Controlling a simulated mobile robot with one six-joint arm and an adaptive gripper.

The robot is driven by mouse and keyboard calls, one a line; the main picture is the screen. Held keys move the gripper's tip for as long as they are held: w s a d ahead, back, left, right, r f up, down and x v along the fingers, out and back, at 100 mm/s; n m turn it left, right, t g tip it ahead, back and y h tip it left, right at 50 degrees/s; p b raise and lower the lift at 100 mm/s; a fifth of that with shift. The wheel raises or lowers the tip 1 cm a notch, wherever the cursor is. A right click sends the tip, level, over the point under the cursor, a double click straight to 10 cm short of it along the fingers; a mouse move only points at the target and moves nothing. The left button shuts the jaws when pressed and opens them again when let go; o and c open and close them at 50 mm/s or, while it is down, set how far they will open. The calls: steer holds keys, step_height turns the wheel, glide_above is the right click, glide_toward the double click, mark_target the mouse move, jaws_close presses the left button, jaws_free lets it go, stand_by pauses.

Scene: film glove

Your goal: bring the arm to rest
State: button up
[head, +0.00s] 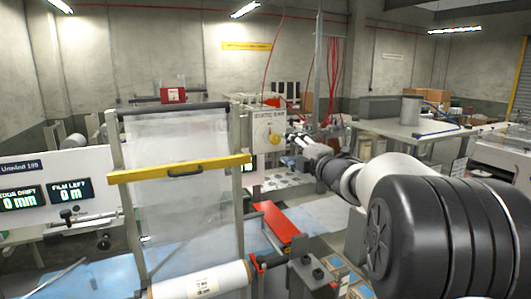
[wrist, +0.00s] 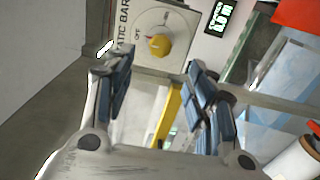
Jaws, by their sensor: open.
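My gripper (head: 296,139) is at the end of my outstretched arm, which comes in from the right in the head view. In the wrist view its two blue-padded fingers (wrist: 152,62) stand apart with nothing between them. Beyond the fingertips is a pale static bar panel (head: 262,128) with a yellow knob (wrist: 158,45). The knob shows between the fingers in the wrist view, turned away from OFF toward the other mark. The fingers look clear of it, but the exact gap cannot be told.
A film frame with a yellow guard bar (head: 180,169) stands left of my arm. A white film roll (head: 203,281) lies at its foot, and a red plate (head: 278,222) is to its right. A display board (head: 50,188) is at far left. A table (head: 410,127) stands behind my arm.

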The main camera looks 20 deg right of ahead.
steer(key=s+a+f+m+g+b, duration=0.4)
steer(key=s+a+f+m, duration=0.2)
steer(key=s+f, duration=0.5)
steer(key=s+a+f+m+g+b, duration=0.4)
steer(key=s+a+f, duration=0.5)
steer(key=s, duration=0.8)
steer(key=s+a+f+m+g+b, duration=0.5)
steer(key=s+a+f+m, duration=0.2)
steer(key=s+f, duration=0.6)
steer(key=shift+s+a+f+m+h, duration=0.3)
steer(key=shift+s+a+f+m, duration=0.1)
steer(key=shift+s+m, duration=0.5)
